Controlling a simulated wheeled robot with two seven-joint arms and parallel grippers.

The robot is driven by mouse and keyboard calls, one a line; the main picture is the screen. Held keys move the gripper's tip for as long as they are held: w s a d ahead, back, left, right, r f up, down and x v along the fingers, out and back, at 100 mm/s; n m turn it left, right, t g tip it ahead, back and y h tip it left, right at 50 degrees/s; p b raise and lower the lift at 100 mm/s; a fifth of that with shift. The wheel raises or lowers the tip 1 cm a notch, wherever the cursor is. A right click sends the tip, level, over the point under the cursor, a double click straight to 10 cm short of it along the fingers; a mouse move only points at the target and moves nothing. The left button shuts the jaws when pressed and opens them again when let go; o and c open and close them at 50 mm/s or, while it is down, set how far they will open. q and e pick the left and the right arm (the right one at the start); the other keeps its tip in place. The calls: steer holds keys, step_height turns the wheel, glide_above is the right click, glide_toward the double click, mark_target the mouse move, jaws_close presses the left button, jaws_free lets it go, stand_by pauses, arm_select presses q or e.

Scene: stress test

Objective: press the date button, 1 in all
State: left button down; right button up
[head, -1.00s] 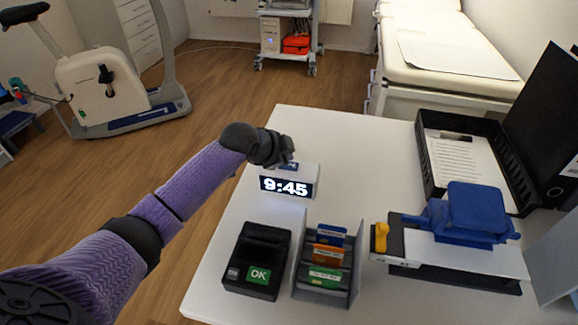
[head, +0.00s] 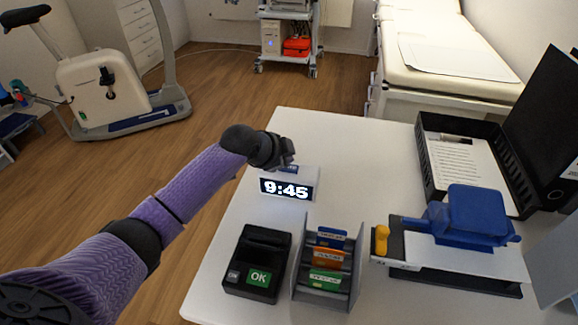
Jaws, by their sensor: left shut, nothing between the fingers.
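A small white clock (head: 309,180) with a dark display reading 9:45 stands on the white desk near its left edge. A blue button (head: 289,168) shows in part on its top; its label is too small to read here. My left gripper (head: 290,158) is shut and empty, just above the clock's top by the blue button. Whether it touches the button I cannot tell, as the fingers hide part of it. My right gripper is not in view.
A black terminal with a green OK key (head: 258,277), a grey card rack (head: 345,290) and a blue-topped device with a yellow knob (head: 470,215) stand in front. A black tray (head: 425,165) is at right. The desk (head: 350,145) behind the clock is clear.

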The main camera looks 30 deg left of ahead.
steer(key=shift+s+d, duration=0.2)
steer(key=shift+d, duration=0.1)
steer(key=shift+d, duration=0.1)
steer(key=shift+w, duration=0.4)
arm_select(q)
steer(key=shift+f, duration=0.6)
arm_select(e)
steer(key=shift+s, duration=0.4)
